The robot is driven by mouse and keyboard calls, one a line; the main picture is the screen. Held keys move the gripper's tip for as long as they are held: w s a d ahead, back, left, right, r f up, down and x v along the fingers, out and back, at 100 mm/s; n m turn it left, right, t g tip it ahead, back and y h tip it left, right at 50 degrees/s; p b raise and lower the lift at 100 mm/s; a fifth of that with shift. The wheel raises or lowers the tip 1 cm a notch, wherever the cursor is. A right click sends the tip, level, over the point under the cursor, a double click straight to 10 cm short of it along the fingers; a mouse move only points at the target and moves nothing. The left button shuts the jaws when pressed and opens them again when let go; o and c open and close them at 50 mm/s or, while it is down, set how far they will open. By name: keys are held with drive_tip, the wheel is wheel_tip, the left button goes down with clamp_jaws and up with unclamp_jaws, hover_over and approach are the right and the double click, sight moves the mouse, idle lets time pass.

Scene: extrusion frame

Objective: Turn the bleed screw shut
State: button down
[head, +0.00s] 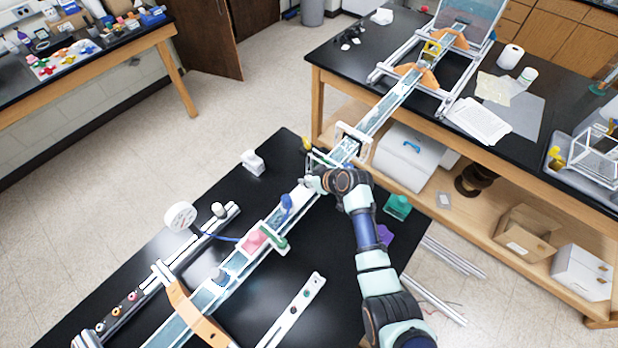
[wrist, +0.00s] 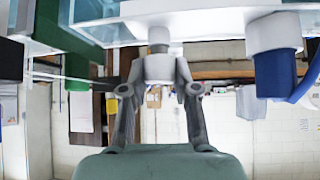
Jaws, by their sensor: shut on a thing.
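My gripper (head: 318,182) is beside the long clear channel (head: 297,207) in the head view, where my wrist hides most of its fingers. In the wrist view my gripper (wrist: 158,72) is shut around a white and grey round knob, which I take as the bleed screw (wrist: 158,65). The knob sits just under the clear channel's underside or edge, between the two grey fingertips. In the head view I cannot make out the bleed screw. How far it is turned cannot be told.
A blue fitting with a tube (wrist: 276,68) is right of the knob and a green bracket (wrist: 48,22) is left of it. A dial gauge (head: 180,216), a pink part (head: 254,240) and a green block (head: 397,207) are around the channel.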

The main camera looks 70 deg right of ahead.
drive_tip(key=shift+r, duration=0.1)
drive_tip(key=m+g+h+p, duration=0.1)
drive_tip(key=m+h+p, duration=0.1)
drive_tip(key=m, duration=0.1)
drive_tip(key=shift+a, duration=0.1)
drive_tip(key=m+g+h+p, duration=0.1)
drive_tip(key=m, duration=0.1)
drive_tip(key=shift+w+m+g+h, duration=0.15)
drive_tip(key=shift+m+g+h, duration=0.25)
drive_tip(key=m, duration=0.1)
drive_tip(key=m+g+h+b, duration=0.1)
drive_tip(key=shift+f+m+g, duration=0.25)
drive_tip(key=shift+m+g, duration=0.05)
drive_tip(key=shift+m+g+h+b, duration=0.4)
drive_tip(key=shift+m+g+b, duration=0.7)
drive_tip(key=shift+m+b, duration=0.45)
drive_tip(key=shift+r, duration=0.1)
drive_tip(key=c, duration=0.9)
unclamp_jaws()
drive_tip(key=shift+o, duration=0.2)
